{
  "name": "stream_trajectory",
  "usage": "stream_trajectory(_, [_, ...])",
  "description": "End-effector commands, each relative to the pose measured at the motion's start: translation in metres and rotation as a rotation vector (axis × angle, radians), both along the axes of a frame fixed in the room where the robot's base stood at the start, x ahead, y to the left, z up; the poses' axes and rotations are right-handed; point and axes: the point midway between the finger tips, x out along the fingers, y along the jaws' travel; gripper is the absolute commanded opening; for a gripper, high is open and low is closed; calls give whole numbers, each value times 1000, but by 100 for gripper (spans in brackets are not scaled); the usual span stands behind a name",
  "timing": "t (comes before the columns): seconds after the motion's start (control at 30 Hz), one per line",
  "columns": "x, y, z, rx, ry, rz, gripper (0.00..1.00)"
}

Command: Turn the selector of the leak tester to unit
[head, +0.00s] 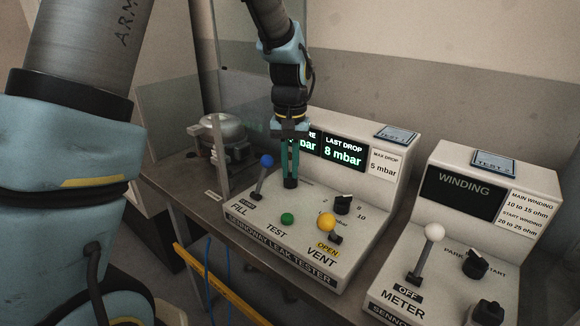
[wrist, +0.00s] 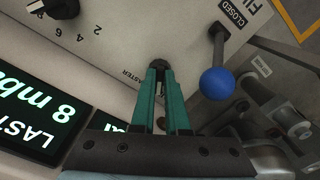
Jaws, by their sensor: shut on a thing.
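The leak tester (head: 300,266) is a pale sloped console with a lit display (head: 343,152) reading LAST DROP 8 mbar. Its selector (head: 290,183) is a small black knob below the display, mostly hidden by my fingers. My gripper (head: 290,170) points down from above with its green fingers shut on the selector. In the wrist view, the fingertips (wrist: 158,75) close around the dark selector (wrist: 159,64), beside a label that seems to read MASTER. No unit label can be read, and the direction of the knob's pointer cannot be told.
A blue-ball FILL lever (head: 266,161) stands close left of my fingers; the ball (wrist: 215,84) is near them in the wrist view. A green TEST button (head: 287,219), yellow VENT lever (head: 326,222) and black numbered dial (head: 343,203) are nearby. A winding tester (head: 463,185) stands right.

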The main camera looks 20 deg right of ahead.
Motion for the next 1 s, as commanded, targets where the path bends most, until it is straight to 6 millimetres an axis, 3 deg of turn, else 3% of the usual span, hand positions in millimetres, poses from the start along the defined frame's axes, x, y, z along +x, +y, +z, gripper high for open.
stream_trajectory(0.3, [0,-1,0,-2,-1,3,0])
stream_trajectory(0.33, [0,-1,0,-2,-1,3,14])
stream_trajectory(0.6, [0,0,0,-1,0,2,42])
stream_trajectory(0.87, [0,0,1,-1,0,2,42])
stream_trajectory(1.0, [1,-1,14,-4,-3,2,42])
